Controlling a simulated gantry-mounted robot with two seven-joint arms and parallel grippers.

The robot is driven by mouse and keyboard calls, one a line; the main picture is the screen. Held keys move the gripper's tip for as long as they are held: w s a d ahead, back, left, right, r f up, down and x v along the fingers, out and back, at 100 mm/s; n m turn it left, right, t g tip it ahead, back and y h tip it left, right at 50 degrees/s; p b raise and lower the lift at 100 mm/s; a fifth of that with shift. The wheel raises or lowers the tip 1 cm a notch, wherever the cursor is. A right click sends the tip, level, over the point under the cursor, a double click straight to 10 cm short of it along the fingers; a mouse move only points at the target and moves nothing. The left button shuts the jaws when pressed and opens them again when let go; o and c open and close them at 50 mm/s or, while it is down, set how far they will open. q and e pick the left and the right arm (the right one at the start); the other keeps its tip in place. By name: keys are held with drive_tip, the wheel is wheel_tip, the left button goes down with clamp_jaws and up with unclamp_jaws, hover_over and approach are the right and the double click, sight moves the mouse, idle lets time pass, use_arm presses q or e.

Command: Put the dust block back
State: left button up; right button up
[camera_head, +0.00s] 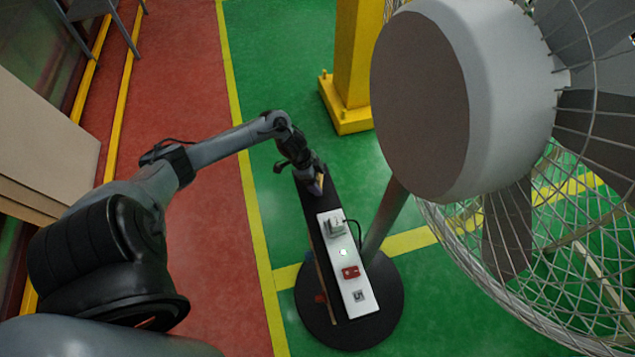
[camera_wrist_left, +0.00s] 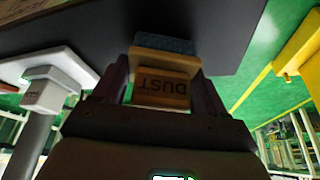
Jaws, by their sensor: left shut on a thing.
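The dust block shows in the left wrist view (camera_wrist_left: 163,86) as a tan wooden block lettered "DUST", upside down in the picture, with a blue-grey textured pad on its far end. My left gripper (camera_head: 315,184) is shut on it, one finger on each side. In the head view a small tan part of the block (camera_head: 319,181) shows at the fingertips, over the far end of a long dark narrow board (camera_head: 311,203). I cannot tell whether the block touches the board. My right gripper is not in view.
A white strip (camera_head: 335,258) on the board carries a grey device (camera_head: 336,228), a green light, a red part (camera_head: 351,272) and a grey "5" piece (camera_head: 359,296). A large fan (camera_head: 465,95) stands close at right. A yellow post (camera_head: 352,70) stands behind.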

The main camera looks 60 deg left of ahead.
use_arm(q)
drive_tip(key=shift+f, duration=0.2)
drive_tip(key=o, duration=0.9)
drive_tip(key=shift+o, duration=0.2)
drive_tip(key=shift+r, duration=0.1)
drive_tip(key=p+v, duration=0.5)
drive_tip(key=v, duration=0.7)
